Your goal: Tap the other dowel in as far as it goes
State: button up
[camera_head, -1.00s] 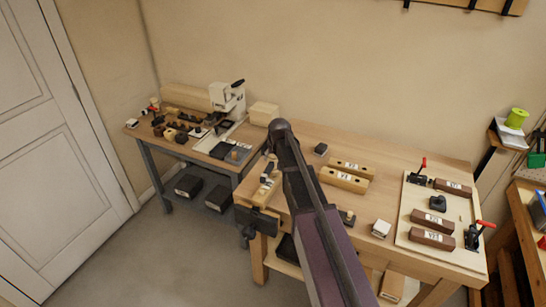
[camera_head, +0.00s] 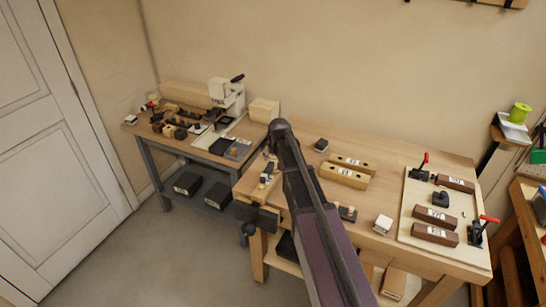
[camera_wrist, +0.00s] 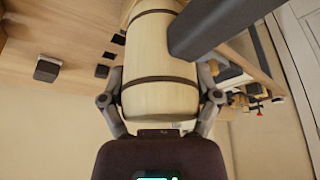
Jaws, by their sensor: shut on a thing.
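In the wrist view my gripper (camera_wrist: 161,98) is shut on a pale wooden barrel-shaped head with two dark bands (camera_wrist: 160,65), which looks like a mallet head. A dark grey bar (camera_wrist: 212,22) crosses its upper right; I cannot tell whether it is part of the same tool. A light wooden piece (camera_head: 265,180) sits by the dark vise (camera_head: 257,217) at the bench's left end.
The bench top (camera_head: 400,165) carries two light wooden blocks (camera_head: 345,177), a small dark block (camera_head: 321,145), a white-topped block (camera_head: 382,224) and a pale board (camera_head: 415,205) with brown blocks and red-handled clamps. A second, crowded bench (camera_head: 190,150) stands at left.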

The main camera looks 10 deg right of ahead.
jog(key=shift+r+p, duration=1)
jog(key=shift+r, duration=0.2)
jog(key=shift+f, duration=0.15)
notch_tip(320, 180, down, 2)
jog(key=shift+f+b, duration=0.15)
jog(key=shift+b, duration=0.95)
jog(key=shift+r+p, duration=1.2)
